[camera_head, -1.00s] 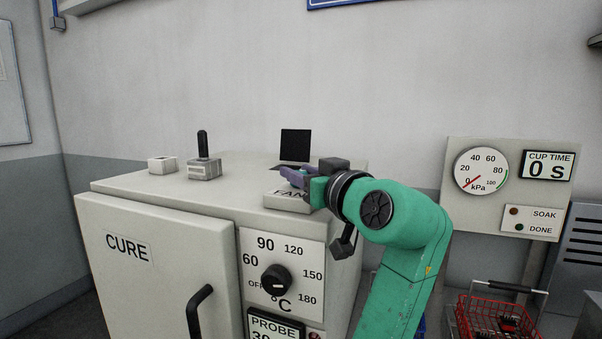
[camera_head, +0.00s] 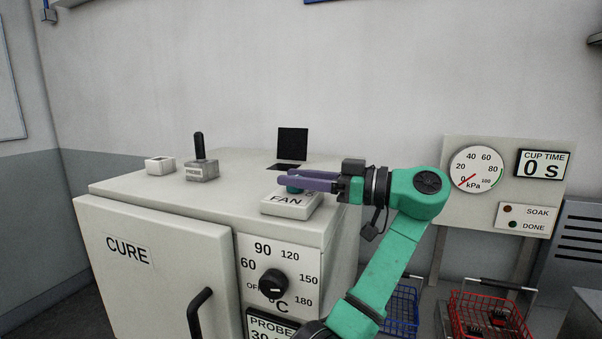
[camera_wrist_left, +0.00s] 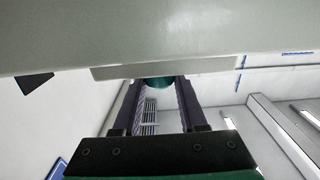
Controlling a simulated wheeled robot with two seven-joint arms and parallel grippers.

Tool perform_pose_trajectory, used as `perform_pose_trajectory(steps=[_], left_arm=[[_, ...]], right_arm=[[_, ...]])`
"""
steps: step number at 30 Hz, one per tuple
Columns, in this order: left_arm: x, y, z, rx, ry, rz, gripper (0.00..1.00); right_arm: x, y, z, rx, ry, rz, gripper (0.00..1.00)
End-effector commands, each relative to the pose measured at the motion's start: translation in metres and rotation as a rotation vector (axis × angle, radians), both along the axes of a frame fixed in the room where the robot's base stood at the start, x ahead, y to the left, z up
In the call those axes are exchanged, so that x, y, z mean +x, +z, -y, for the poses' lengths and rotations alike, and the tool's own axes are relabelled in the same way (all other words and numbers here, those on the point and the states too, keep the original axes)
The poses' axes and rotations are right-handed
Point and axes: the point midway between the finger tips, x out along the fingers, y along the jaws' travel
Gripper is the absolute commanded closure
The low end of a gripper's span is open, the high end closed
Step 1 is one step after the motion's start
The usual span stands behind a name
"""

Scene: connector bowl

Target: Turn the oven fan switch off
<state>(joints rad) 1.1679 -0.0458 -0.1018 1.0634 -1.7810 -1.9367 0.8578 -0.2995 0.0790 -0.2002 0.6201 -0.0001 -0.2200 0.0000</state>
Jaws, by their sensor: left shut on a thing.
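The fan switch is a small white box (camera_head: 285,203) marked FAN on the front right of the oven's top. A teal knob (camera_head: 294,189) stands on it, partly hidden by my fingers. My left gripper (camera_head: 288,179) reaches in level from the right, its purple fingers over the box and shut on the knob. In the left wrist view the knob (camera_wrist_left: 158,82) sits between the two fingertips, and the box edge (camera_wrist_left: 115,71) shows beside it. The knob's setting cannot be read. My right gripper is not in view.
The oven (camera_head: 150,265) has a CURE door with a black handle (camera_head: 200,309) and a temperature dial (camera_head: 273,283). A black lever (camera_head: 199,147) and a small white box (camera_head: 160,165) stand farther left on its top. Red (camera_head: 490,322) and blue (camera_head: 404,309) baskets are at lower right.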

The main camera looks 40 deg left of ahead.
Motion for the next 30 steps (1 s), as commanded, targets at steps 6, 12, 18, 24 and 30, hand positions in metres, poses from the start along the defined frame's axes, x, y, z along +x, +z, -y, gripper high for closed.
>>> perform_pose_trajectory(steps=[6, 12, 18, 24, 30], left_arm=[[-0.0006, -0.0045, -0.0016, -0.013, 0.025, -0.003, 1.0], [-0.0006, -0.0052, -0.0016, -0.014, 0.025, -0.003, 1.0], [-0.0005, -0.0047, -0.0015, -0.012, 0.023, -0.003, 0.29], [-0.0004, -0.003, -0.0008, -0.008, 0.021, -0.002, 0.29], [-0.001, -0.0032, -0.0042, -0.007, 0.021, -0.001, 0.29]], right_arm=[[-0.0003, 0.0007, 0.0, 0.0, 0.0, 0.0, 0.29], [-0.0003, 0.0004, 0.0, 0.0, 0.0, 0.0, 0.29], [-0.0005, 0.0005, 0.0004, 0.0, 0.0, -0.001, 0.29], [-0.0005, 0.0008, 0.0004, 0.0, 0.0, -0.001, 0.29], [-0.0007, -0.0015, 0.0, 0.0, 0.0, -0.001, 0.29]])
